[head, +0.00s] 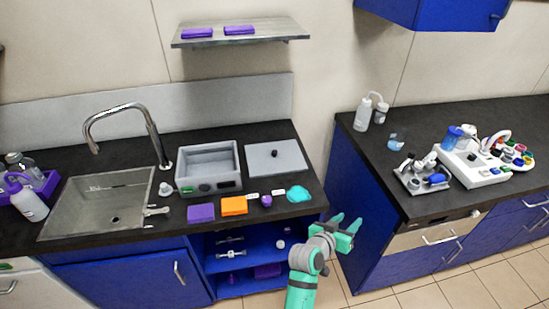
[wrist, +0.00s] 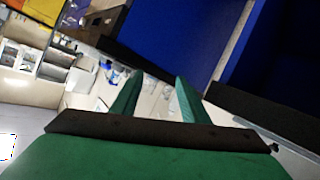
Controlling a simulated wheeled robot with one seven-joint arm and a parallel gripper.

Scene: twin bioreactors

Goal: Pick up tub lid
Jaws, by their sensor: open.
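The tub lid (head: 284,157) is a flat grey plate with a small black knob near its middle. In the head view it lies on the dark counter, right of the open grey tub (head: 210,178). My gripper (head: 347,227) is open and empty in front of the counters, near the gap between them, lower and right of the lid. In the wrist view its two green fingers (wrist: 155,97) stand apart with nothing between them. The lid is not recognisable in the wrist view.
A teal item (head: 299,194), a purple block (head: 201,212) and an orange block (head: 234,206) lie along the counter's front edge. A sink (head: 100,200) with a tap is at left. A shelf (head: 240,40) hangs above. The right counter (head: 372,150) holds bottles and instruments.

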